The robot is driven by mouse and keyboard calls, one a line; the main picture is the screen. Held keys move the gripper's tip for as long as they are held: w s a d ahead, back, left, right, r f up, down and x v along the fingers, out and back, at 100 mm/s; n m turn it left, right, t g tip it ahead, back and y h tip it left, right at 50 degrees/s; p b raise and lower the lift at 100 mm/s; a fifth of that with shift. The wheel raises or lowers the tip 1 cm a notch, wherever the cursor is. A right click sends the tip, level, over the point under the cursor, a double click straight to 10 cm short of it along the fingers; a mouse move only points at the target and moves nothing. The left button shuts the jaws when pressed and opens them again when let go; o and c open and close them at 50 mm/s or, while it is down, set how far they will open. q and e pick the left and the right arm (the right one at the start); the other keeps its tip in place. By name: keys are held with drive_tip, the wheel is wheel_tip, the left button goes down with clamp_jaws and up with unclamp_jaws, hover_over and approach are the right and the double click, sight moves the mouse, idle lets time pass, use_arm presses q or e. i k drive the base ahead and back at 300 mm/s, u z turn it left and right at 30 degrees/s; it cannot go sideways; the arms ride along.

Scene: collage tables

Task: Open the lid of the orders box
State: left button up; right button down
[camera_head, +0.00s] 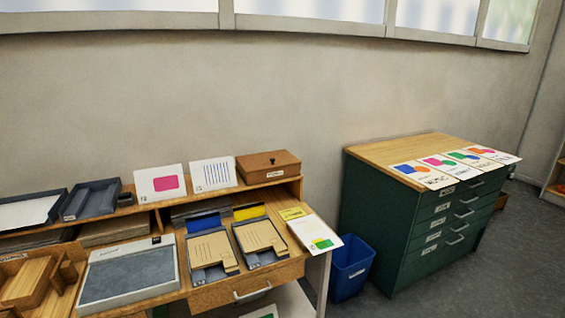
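Neither of my grippers is in view.
Two cards (160,183) stand left of the box. Below are two trays with tan folders (210,249) and a grey-topped board (130,275). A blue bin (350,268) stands between the desk and a green drawer cabinet (385,225). The wall is close behind.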

sight(250, 164)
drive_tip(key=z, duration=0.05)
drive_tip(key=k, duration=0.3)
drive_tip(key=u, duration=0.65)
drive_tip(key=i, duration=0.75)
drive_tip(key=z, duration=0.6)
drive_tip(key=i, duration=0.65)
drive_tip(key=z, duration=0.75)
